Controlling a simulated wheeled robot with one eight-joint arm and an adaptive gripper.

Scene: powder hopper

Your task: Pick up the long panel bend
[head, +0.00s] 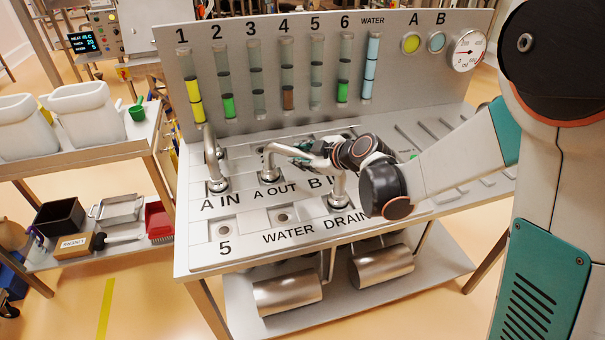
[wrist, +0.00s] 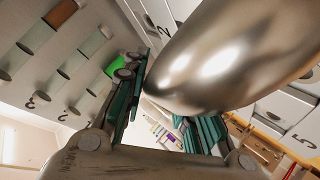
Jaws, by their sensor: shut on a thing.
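The long panel bend (head: 284,149) is a shiny metal tube on the sloped panel of the bench. Its left leg stands at the A OUT port, and its top runs right to my gripper (head: 318,154). A metal leg (head: 338,188) comes down below my gripper to a port near the DRAIN label; the joint between them is hidden behind my gripper. In the wrist view the bend (wrist: 225,60) is a large, shiny, curved tube between the teal fingers of my gripper (wrist: 165,110). My gripper is shut on it. I cannot tell whether the legs are fully seated.
Another metal bend (head: 211,157) stands at A IN, left of the long one. The upright board (head: 385,85) with tubes and a gauge (head: 467,50) rises behind. A side cart (head: 95,150) holds white tubs. Slots on the panel's right lie partly behind my arm.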

